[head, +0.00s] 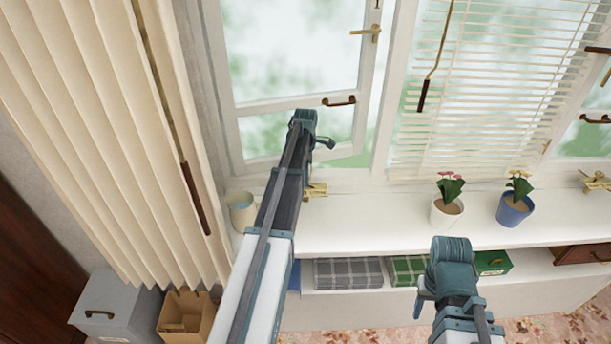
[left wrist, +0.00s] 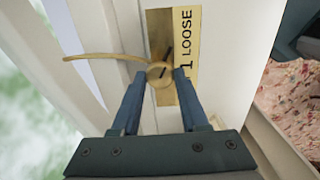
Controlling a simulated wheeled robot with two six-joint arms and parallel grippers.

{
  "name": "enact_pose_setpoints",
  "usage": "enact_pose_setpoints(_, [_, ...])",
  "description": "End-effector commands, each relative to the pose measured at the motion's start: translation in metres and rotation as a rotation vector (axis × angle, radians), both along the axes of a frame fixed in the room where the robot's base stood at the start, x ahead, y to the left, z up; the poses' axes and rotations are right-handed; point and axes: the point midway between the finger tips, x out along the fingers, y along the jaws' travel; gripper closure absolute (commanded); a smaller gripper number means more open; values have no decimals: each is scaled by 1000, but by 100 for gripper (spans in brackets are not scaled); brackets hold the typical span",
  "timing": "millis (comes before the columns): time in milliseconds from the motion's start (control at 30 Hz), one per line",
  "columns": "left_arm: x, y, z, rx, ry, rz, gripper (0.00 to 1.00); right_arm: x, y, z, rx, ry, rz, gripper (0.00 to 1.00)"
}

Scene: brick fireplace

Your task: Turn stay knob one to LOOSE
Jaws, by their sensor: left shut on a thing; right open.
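Stay knob one (left wrist: 160,74) is a small round brass knob with a dark pointer mark, on a brass plate marked "1" and "LOOSE" (left wrist: 187,32). In the left wrist view the fingertips of my left gripper (left wrist: 158,80) are shut on the knob, one on each side. The pointer mark slants up toward the LOOSE end of the plate. In the head view brass stay hardware (head: 316,190) shows on the sill beside my left arm, which hides part of it. My right gripper (head: 426,286) is open and empty in front of the shelf, its fingers hard to make out.
The window sash (head: 240,135) stands behind my left arm. A cream jug (head: 242,212) is left of the arm. Two potted plants (head: 447,208) (head: 514,208) stand on the sill to the right. The sill between is clear.

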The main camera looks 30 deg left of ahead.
Motion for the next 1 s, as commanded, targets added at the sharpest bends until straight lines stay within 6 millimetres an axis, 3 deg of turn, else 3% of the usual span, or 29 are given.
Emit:
enact_pose_setpoints(400, [0, 0, 0, 0, 0, 8, 100, 0, 0, 0, 0, 0, 0, 50])
enact_pose_setpoints(433, [0, 0, 0, 0, 0, 8, 54, 0, 0, 0, 0, 0, 0, 50])
enact_pose_setpoints(600, [0, 0, 0, 0, 0, 8, 26, 0, 0, 0, 0, 0, 0, 50])
enact_pose_setpoints(1000, [0, 0, 3, 0, 0, 7, 26, 0, 0, 3, 0, 0, 0, 50])
